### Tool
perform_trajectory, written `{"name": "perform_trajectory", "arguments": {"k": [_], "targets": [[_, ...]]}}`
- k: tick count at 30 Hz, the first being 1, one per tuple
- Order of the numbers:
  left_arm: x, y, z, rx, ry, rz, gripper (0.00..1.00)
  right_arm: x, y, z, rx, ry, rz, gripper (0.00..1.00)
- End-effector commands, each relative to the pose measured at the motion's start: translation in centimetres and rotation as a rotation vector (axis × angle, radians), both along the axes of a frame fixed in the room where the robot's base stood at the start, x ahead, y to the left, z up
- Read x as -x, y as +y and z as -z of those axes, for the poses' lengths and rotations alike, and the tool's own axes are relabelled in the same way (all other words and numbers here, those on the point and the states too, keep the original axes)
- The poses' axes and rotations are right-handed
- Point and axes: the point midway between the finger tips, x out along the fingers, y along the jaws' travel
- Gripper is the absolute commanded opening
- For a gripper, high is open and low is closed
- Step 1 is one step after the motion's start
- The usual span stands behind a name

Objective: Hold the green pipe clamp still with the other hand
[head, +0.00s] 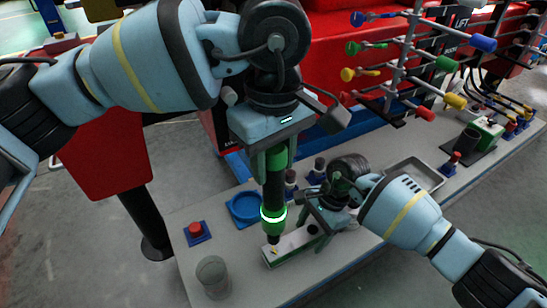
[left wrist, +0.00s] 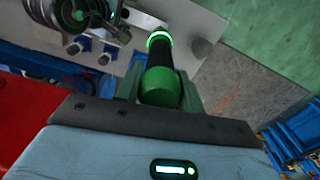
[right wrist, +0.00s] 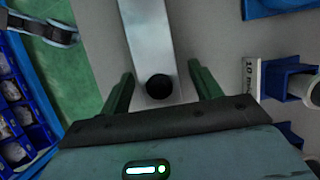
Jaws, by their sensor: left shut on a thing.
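A pale block with a green side (head: 292,246), which seems to be the green pipe clamp, lies on the workbench. It appears as a grey metal bar with a round black spot in the right wrist view (right wrist: 147,40). My left gripper (head: 277,158) is shut on an upright green-and-black tool (head: 274,188) with a glowing green ring; its lower tip is at the block's near end. The tool's green end also shows in the left wrist view (left wrist: 160,86). My right gripper (right wrist: 162,88) is open, with a finger on each side of the bar and visible gaps.
A red button on a blue base (head: 197,232), a grey cup (head: 212,274) and a blue round dish (head: 244,208) stand left of the block. A metal tray (head: 416,172) and a rack of coloured-handled tools (head: 398,75) are farther right. Bare bench lies at the front.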

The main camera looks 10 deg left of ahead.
Motion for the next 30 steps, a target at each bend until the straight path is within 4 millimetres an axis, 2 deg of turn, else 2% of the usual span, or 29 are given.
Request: {"name": "perform_trajectory", "arguments": {"k": [7,11,24,30], "targets": [[0.0,0.0,-0.2,0.003,-0.003,0.0,0.0,0.0,-0.1,-0.1,0.001,-0.001,0.0,0.64],[0.0,0.0,-0.2,0.003,-0.003,0.0,0.0,-0.3,-0.3,-1.1,0.0,-0.003,0.0,0.64],[0.0,0.0,-0.2,0.003,-0.003,0.0,0.0,-1.9,-2.5,-7.9,0.001,-0.003,0.001,0.64],[0.0,0.0,-0.2,0.003,-0.003,0.0,0.0,-2.4,-3.3,-10.2,0.001,-0.002,0.001,0.64]]}}
